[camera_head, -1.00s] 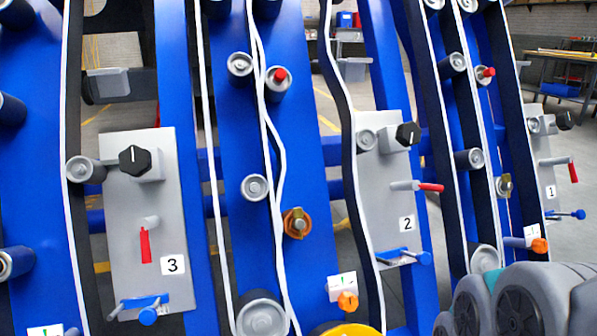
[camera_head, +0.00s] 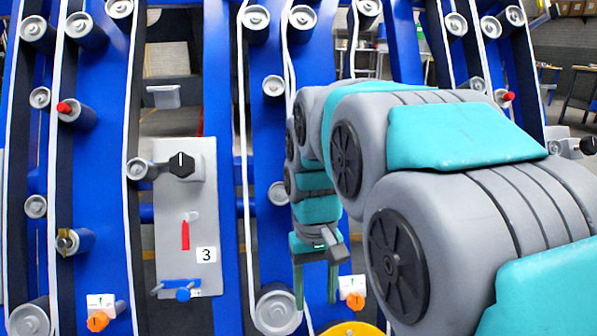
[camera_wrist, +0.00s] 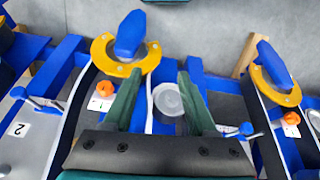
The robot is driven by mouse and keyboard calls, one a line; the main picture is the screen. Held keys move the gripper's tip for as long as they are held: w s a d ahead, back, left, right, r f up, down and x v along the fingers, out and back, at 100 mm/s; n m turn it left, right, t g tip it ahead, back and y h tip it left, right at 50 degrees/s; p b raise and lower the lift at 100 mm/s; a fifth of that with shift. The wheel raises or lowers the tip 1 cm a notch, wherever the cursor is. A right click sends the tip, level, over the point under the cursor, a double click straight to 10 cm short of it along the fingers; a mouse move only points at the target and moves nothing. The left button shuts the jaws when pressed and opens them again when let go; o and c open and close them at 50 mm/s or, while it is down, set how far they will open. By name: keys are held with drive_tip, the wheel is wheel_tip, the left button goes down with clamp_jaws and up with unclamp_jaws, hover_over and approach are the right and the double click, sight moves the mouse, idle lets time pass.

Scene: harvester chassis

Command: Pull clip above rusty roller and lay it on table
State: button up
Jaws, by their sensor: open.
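My gripper (camera_head: 315,300) is open and empty, fingers pointing down in front of the middle belt lane. In the wrist view, its green fingers (camera_wrist: 158,85) stand either side of a pale round roller end (camera_wrist: 168,100); contact cannot be told. The rusty orange-brown roller with a gold piece on its face, seen earlier in the middle lane, cannot be made out now; my arm covers much of that area. A similar gold-brown clip piece (camera_head: 66,242) sits on a roller at the left. I cannot tell which piece is the named clip. A table (camera_head: 580,92) stands far right.
Panel 3 (camera_head: 172,240) has a black knob and red lever. Blue-handled yellow half-rings show in the wrist view, one ahead (camera_wrist: 125,55), one right (camera_wrist: 275,75). An orange knob (camera_head: 355,300) is close right of my fingers. Rollers and white-edged belts crowd the chassis.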

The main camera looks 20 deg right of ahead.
drive_tip(key=shift+m+t, duration=0.5)
drive_tip(key=shift+m, duration=0.1)
drive_tip(key=w+d+r+p, duration=0.2)
drive_tip(key=w+d+r, duration=0.1)
drive_tip(key=w, duration=0.4)
drive_tip(key=w+d+r+p, duration=0.1)
drive_tip(key=w+d+r, duration=0.2)
drive_tip(key=w, duration=0.4)
drive_tip(key=w+d+r+p, duration=0.2)
drive_tip(key=w+r, duration=0.2)
drive_tip(key=w, duration=0.3)
drive_tip(key=shift+w+d+r+p, duration=0.2)
drive_tip(key=shift+d+p, duration=0.1)
drive_tip(key=shift+d, duration=0.1)
drive_tip(key=shift+w+d, duration=0.1)
drive_tip(key=shift+w, duration=0.05)
drive_tip(key=shift+f, duration=3.85)
drive_tip(key=shift+c, duration=0.2)
clamp_jaws()
